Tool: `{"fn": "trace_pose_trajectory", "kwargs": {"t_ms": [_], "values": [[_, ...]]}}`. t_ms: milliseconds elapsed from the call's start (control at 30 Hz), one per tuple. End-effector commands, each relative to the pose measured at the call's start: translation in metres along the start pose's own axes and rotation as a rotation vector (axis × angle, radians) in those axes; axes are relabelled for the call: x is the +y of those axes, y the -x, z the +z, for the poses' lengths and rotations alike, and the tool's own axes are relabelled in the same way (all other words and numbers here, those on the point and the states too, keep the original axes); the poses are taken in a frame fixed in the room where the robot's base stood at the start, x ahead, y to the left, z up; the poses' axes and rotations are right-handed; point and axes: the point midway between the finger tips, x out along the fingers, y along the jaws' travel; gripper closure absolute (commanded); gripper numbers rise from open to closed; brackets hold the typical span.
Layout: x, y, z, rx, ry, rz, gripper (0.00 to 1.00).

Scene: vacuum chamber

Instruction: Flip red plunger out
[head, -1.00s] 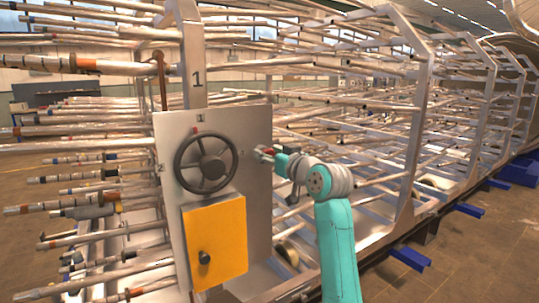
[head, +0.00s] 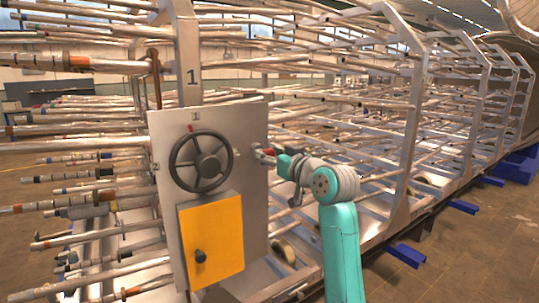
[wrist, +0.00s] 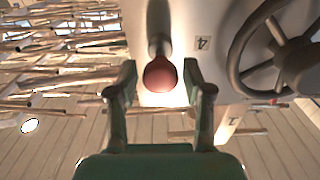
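The red plunger (wrist: 160,74) shows in the wrist view as a round red knob on a pale stem that comes out of the grey panel (wrist: 205,20). My gripper (wrist: 160,88) is open, with one finger on each side of the knob. A gap shows between the knob and each finger, so it does not look gripped. In the head view my gripper (head: 271,155) is at the right edge of the panel (head: 230,130). A small red spot, likely the plunger knob (head: 267,152), shows at its tips. The fingers partly hide it.
A dark handwheel (head: 201,161) is on the panel, left of my gripper, with a yellow box (head: 212,240) below it. The wheel (wrist: 280,50) is close at the right in the wrist view. Metal rods and a frame (head: 412,130) stand behind and right of my arm.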

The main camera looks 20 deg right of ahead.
Motion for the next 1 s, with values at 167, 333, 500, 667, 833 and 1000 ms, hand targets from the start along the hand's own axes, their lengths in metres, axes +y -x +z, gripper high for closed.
{"fn": "trace_pose_trajectory", "kwargs": {"t_ms": [167,333,500,667,833,1000], "values": [[0.0,0.0,0.0,0.001,0.0,0.0,0.42],[0.0,0.002,-0.001,0.002,0.0,0.0,0.42],[0.0,0.019,0.0,0.003,0.0,0.001,0.42],[0.001,0.05,0.0,0.003,0.001,0.001,0.42],[0.001,0.083,0.0,0.002,0.0,0.002,0.42],[0.001,0.107,0.0,0.002,0.001,0.002,0.42]]}}
